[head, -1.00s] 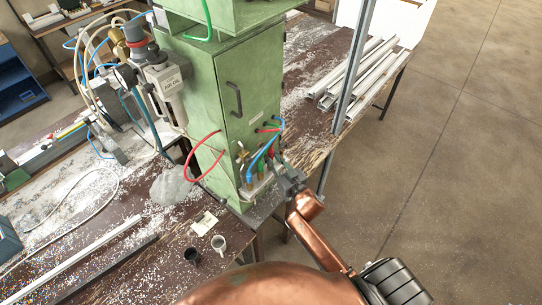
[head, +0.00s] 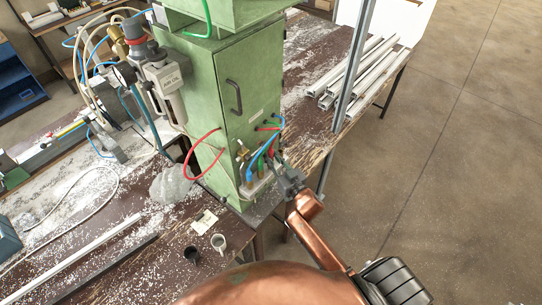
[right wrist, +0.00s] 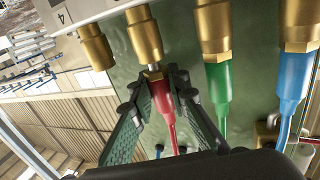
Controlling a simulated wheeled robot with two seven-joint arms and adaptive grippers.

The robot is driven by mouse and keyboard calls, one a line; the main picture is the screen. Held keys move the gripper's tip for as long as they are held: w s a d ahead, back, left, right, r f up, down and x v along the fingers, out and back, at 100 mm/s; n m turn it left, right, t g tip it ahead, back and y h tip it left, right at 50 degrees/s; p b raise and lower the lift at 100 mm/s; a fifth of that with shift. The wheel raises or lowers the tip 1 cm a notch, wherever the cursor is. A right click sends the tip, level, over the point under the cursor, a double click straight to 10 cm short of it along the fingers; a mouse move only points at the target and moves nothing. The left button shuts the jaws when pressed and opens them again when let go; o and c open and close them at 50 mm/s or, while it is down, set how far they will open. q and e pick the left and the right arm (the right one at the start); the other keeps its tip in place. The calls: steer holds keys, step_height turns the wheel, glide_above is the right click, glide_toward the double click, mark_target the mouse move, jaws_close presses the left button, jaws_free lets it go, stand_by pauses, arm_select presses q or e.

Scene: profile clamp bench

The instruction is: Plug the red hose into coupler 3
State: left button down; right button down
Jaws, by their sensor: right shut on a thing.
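In the right wrist view my right gripper (right wrist: 164,98) is shut on the red hose (right wrist: 163,100) at its plug end. The plug's silver tip points up at a brass coupler (right wrist: 144,35) and meets its lower end; I cannot tell how deep it sits. The label "4" shows by the leftmost brass coupler (right wrist: 95,46), which is empty. The held plug is under the coupler beside that one. In the head view my right gripper (head: 288,181) is at the lower right of the green cabinet, hiding much of the plug. My left gripper is out of view.
A green hose (right wrist: 218,95) and a blue hose (right wrist: 292,82) sit in couplers just right of the red one. The green cabinet (head: 230,100) stands on a cluttered bench. Metal profiles (head: 360,72) lie behind.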

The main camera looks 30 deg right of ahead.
steer(key=shift+f+b, duration=0.35)
steer(key=shift+f, duration=0.3)
stand_by(0.4)
steer(key=c, duration=1.8)
jaws_free()
steer(key=shift+o, duration=0.2)
steer(key=shift+s, duration=0.1)
steer(key=s+p, duration=0.3)
steer(key=s, duration=0.6)
steer(key=shift+d, duration=0.35)
steer(key=shift+w+r, duration=0.1)
